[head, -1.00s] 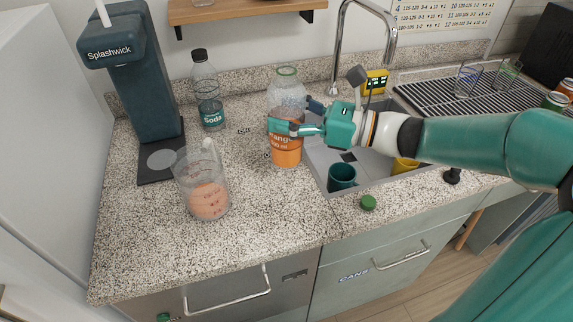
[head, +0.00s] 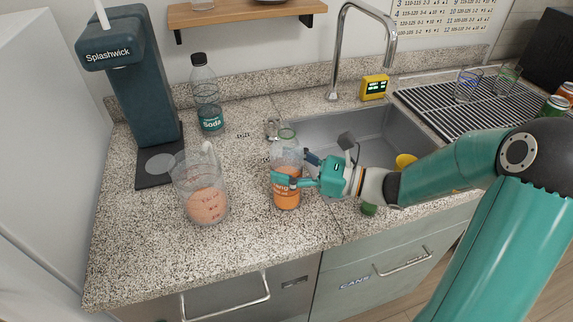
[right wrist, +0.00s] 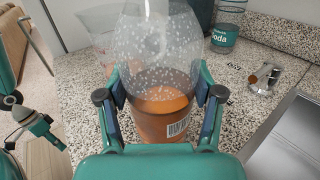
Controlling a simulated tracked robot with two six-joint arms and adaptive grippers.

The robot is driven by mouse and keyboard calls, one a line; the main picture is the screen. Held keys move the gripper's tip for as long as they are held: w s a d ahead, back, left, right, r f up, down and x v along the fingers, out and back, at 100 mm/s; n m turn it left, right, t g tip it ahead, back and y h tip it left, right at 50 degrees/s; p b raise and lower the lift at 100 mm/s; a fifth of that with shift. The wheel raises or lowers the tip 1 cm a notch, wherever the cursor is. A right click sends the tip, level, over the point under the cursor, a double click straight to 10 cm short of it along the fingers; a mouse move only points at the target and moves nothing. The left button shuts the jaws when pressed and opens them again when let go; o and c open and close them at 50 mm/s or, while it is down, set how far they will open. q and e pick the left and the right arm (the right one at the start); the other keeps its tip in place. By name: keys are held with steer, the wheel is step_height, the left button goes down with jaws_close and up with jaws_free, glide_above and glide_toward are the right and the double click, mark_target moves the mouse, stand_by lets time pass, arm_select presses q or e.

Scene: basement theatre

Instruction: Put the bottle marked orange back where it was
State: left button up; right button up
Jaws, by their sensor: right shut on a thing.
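The clear bottle (head: 287,196) with orange liquid and an orange label stands about upright over the counter, left of the sink's front corner. My right gripper (head: 290,181) is shut around its middle from the right. In the right wrist view both fingers press on the sides of the bottle (right wrist: 160,110). The bottle's base is hidden there, and I cannot tell whether it touches the counter. A green cap (head: 368,209) lies near the counter's front edge, partly behind my right arm. In the right wrist view a teal gripper (right wrist: 42,127), apparently my left, shows at the left edge; its jaws are unclear.
A measuring jug (head: 203,200) with orange liquid stands left of the bottle. Behind are a soda bottle (head: 208,105), the Splashwick machine (head: 140,90) and a small metal object (head: 272,129). The sink (head: 350,127) holds a yellow mug (head: 405,161). Counter in front is clear.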

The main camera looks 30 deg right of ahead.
steer(key=shift+f, duration=0.15)
steer(key=o, duration=1.6)
steer(key=b+v, duration=0.1)
steer(key=v, duration=1.1)
